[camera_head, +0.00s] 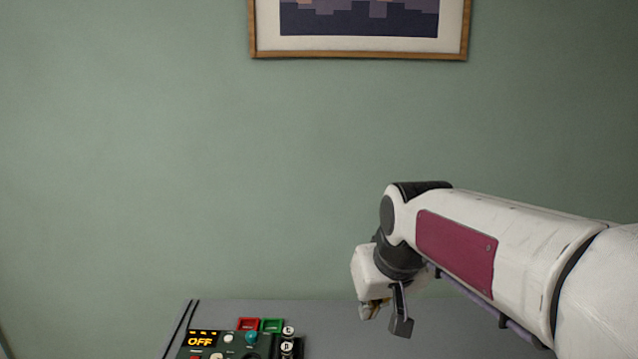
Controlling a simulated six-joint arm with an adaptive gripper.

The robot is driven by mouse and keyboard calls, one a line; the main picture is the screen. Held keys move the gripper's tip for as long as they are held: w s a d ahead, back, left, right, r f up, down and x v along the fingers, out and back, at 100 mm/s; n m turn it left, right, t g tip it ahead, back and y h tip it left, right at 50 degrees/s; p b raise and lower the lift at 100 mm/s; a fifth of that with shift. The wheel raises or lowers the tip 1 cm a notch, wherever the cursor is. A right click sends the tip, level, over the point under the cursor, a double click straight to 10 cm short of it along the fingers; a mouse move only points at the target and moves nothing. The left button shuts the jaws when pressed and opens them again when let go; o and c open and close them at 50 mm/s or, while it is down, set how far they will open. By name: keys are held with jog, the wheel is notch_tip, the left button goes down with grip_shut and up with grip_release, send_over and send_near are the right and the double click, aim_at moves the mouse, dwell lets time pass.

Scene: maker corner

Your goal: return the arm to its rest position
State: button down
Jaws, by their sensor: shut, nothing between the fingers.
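My arm (455,245) reaches in from the right edge, white with a dark red panel, and bends down at its wrist. My gripper (387,318) hangs at its end, pointing down above the right part of the grey table. It is shut and holds nothing. Its fingers are small and partly dark in this view.
A dark control panel (224,353) with a lit "OFF" display and several knobs and buttons sits on the grey table (330,310), left of my gripper. The panel is cut off at the bottom. A framed picture (360,50) hangs on the green wall. The air left of my arm is clear.

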jog(key=s+d+f, duration=0.2)
jog(key=s+d, duration=0.1)
jog(key=s, duration=0.5)
jog(key=s+d+f+m, duration=0.1)
jog(key=s+d+f, duration=0.1)
jog(key=s, duration=0.7)
jog(key=s+d+f+m+h, duration=0.1)
jog(key=s+d+f, duration=0.1)
jog(key=s, duration=0.7)
jog(key=shift+d, duration=0.8)
